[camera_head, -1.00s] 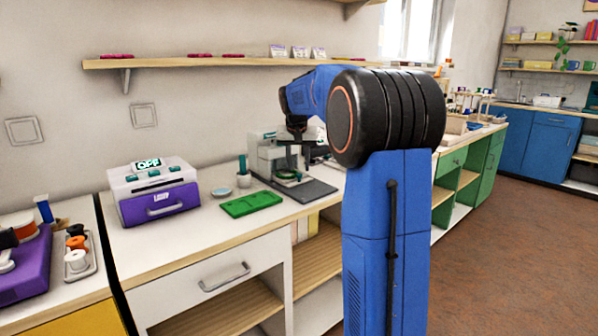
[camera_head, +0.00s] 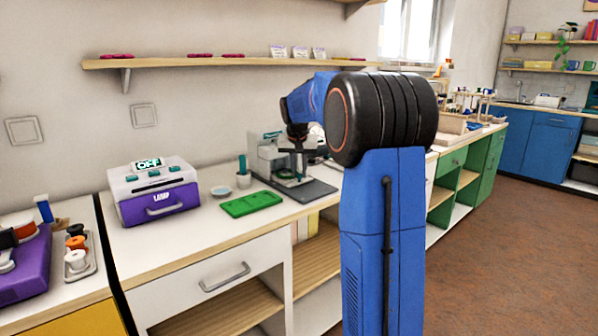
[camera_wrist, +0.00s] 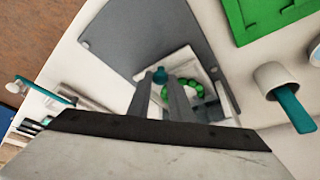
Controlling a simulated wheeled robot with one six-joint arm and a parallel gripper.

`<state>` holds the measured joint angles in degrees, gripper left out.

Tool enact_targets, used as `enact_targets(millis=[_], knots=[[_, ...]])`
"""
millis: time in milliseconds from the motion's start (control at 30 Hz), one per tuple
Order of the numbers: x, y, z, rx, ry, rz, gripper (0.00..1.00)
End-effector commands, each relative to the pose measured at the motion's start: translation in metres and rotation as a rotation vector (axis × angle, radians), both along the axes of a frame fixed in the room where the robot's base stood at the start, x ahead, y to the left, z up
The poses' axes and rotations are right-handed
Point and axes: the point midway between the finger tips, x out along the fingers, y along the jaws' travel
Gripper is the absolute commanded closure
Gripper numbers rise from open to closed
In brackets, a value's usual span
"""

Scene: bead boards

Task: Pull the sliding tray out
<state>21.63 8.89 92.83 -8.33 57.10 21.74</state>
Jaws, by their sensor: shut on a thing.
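The sliding tray (camera_wrist: 182,62) is a pale plate on the grey and white machine (camera_head: 268,153), with a ring of green beads (camera_wrist: 197,88) on it. A teal knob (camera_wrist: 160,74) stands at its near edge. My gripper (camera_wrist: 170,88) is around the knob with its two fingers closed on it. In the head view my gripper (camera_head: 298,168) points down at the front of the machine and hides part of the tray. How far out the tray is cannot be told.
A green board (camera_head: 250,204) and a white cup (camera_head: 243,180) with a teal tool are to the left. A purple and white lamp box (camera_head: 158,206) stands further left.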

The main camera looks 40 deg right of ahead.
Motion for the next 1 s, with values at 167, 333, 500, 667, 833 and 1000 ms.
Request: enact_targets(millis=[167, 333, 500, 667, 833, 1000], knots=[[-0.023, -0.002, 0.001, 0.000, 0.000, -0.001, 1.00], [-0.057, -0.006, 0.001, -0.001, 0.000, -0.001, 1.00], [-0.089, -0.008, 0.001, -0.001, -0.001, -0.002, 1.00], [-0.108, -0.009, 0.001, 0.000, 0.000, -0.001, 1.00], [-0.114, -0.010, 0.001, -0.001, 0.001, 0.000, 1.00], [-0.115, -0.010, 0.000, 0.000, 0.003, -0.001, 1.00]])
